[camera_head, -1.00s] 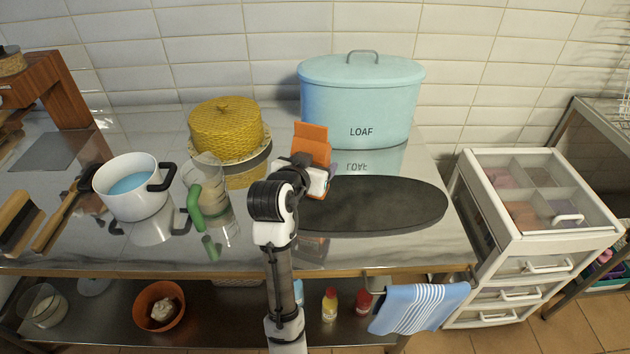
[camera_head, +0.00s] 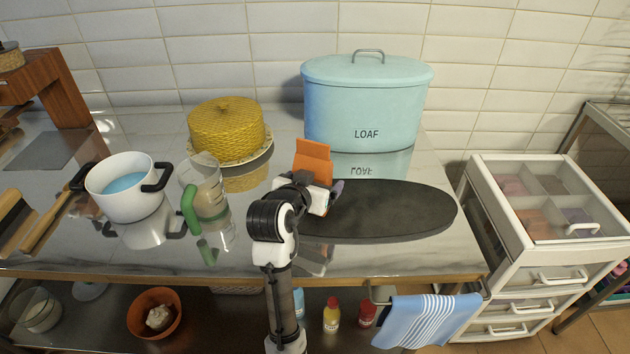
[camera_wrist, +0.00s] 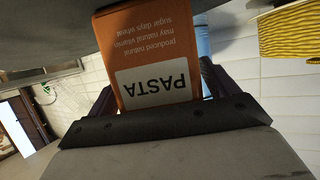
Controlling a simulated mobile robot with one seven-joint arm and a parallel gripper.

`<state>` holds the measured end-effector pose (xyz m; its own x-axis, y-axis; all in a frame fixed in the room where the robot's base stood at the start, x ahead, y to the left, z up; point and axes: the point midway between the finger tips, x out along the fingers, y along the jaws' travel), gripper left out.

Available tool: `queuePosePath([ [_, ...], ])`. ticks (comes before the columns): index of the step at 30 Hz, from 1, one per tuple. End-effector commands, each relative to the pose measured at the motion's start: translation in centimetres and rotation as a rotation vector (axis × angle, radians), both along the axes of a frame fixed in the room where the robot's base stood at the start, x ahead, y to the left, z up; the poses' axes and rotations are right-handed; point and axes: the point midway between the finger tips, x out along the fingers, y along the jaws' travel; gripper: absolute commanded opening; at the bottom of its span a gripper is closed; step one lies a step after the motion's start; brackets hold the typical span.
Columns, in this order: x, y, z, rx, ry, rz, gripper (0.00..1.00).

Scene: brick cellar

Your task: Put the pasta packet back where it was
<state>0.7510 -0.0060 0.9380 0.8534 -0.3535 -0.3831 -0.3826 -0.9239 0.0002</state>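The orange pasta packet (camera_head: 312,160) stands up out of my gripper (camera_head: 312,186) above the counter, in front of the blue loaf bin. In the wrist view the packet (camera_wrist: 158,62) shows its PASTA label upside down and sits between the dark fingers of my gripper (camera_wrist: 160,115). My gripper is shut on the packet's lower part. The fingertips are partly hidden by the packet and my wrist.
A dark oval board (camera_head: 395,210) lies just right of my gripper. The blue loaf bin (camera_head: 366,105) stands behind. A glass jug (camera_head: 207,200), yellow cake cover (camera_head: 228,130) and white pot (camera_head: 120,190) stand left. A white drawer unit (camera_head: 540,230) is at right.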

Motion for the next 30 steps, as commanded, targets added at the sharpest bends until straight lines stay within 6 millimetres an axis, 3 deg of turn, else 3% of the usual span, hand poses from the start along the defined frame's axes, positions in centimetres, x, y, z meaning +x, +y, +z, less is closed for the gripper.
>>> queuePosePath([
  [11,0.0,0.0,0.6,0.0,-0.001,0.0,0.9],
  [17,-2.6,1.2,1.4,0.001,-0.004,0.002,0.9],
  [24,-7.7,3.3,3.7,0.002,-0.005,0.004,0.9],
  [30,-8.4,3.6,4.7,-0.005,0.006,-0.004,0.9],
])
